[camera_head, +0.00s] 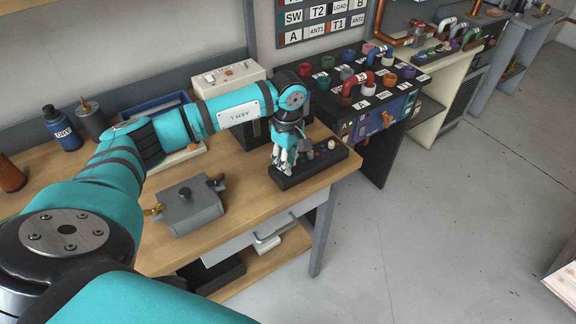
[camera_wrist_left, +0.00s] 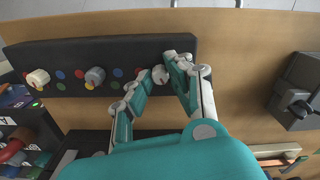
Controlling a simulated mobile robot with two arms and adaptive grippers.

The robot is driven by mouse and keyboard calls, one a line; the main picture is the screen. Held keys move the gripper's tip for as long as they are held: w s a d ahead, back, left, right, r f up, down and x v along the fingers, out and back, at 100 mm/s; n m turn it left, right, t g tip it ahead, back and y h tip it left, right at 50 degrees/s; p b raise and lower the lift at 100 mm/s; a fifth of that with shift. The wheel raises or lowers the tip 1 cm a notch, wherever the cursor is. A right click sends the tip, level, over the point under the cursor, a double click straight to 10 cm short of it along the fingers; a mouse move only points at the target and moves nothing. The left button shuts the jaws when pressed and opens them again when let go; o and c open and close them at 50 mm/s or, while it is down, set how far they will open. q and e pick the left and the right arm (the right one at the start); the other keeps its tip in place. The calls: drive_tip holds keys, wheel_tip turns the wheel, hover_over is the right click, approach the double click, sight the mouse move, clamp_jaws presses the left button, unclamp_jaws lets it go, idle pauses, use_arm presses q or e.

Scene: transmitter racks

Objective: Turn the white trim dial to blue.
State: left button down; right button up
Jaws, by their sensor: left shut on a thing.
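A long black dial panel (camera_head: 312,167) lies near the right end of the wooden bench. In the left wrist view, the panel (camera_wrist_left: 70,53) carries a cream-white dial (camera_wrist_left: 37,78) and a grey dial (camera_wrist_left: 95,75), with coloured dots around them. The cream-white dial also shows in the head view (camera_head: 331,145), clear of my gripper. My left gripper (camera_wrist_left: 164,71) points down at the other end of the panel. It is shut on a pale dial there, mostly hidden by the fingers; its exact colour and pointing direction cannot be told. My right gripper is not in view.
A grey metal box (camera_head: 190,207) stands on the bench near my arm. A cream switch box (camera_head: 228,78) and bottles (camera_head: 62,130) stand at the back and left. A black rack (camera_head: 372,110) with coloured plugs stands to the right. The floor (camera_head: 440,230) is clear.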

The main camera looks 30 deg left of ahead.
use_arm(q)
drive_tip(key=n+b, duration=0.2)
drive_tip(key=n, duration=0.1)
drive_tip(key=shift+f+n, duration=0.1)
drive_tip(key=shift+n, duration=0.3)
drive_tip(key=n+b, duration=0.1)
drive_tip(key=n, duration=0.1)
drive_tip(key=shift+n, duration=0.3)
drive_tip(key=n+b, duration=0.1)
drive_tip(key=n, duration=0.2)
drive_tip(key=shift+n+b, duration=0.4)
drive_tip(key=shift+n, duration=0.9)
drive_tip(key=c, duration=1.2)
unclamp_jaws()
